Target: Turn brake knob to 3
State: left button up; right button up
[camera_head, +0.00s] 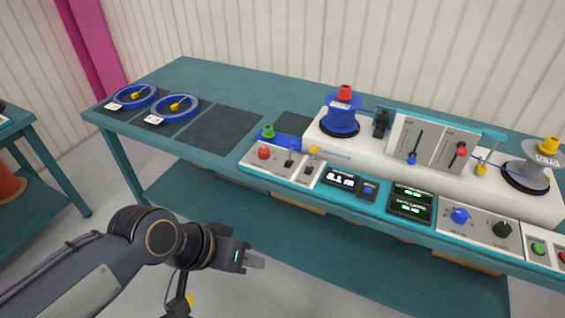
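Two knobs sit on the light panel at the right front of the machine: a blue knob (460,216) and a black knob (502,229). Their labels and dial marks are too small to read, so I cannot tell which is the brake knob or its setting. My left gripper (255,261) is in front of the table at lower left, well apart from both knobs. Its fingers point right and show from the side, so their gap cannot be judged; nothing is seen in them. My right gripper is out of view.
The teal table (215,75) carries a blue reel (341,115) and a grey reel (526,174) on the machine. Two blue cable rings lie at far left. Slider panels (432,142) stand behind the displays. Green and red buttons sit at the far right.

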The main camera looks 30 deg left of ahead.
aim_at(264, 152)
jog(key=i+j, duration=0.15)
jog(key=j, duration=0.25)
jog(key=i+j, duration=0.1)
jog(key=j, duration=0.25)
jog(key=i+j, duration=0.15)
jog(key=j, duration=0.25)
jog(key=i+j, duration=0.15)
jog(key=j, duration=0.25)
jog(key=i+j, duration=0.1)
jog(key=j, duration=0.25)
jog(key=i+j, duration=0.15)
jog(key=j, duration=0.25)
jog(key=i+j, duration=0.15)
jog(key=j, duration=0.25)
jog(key=z, duration=0.05)
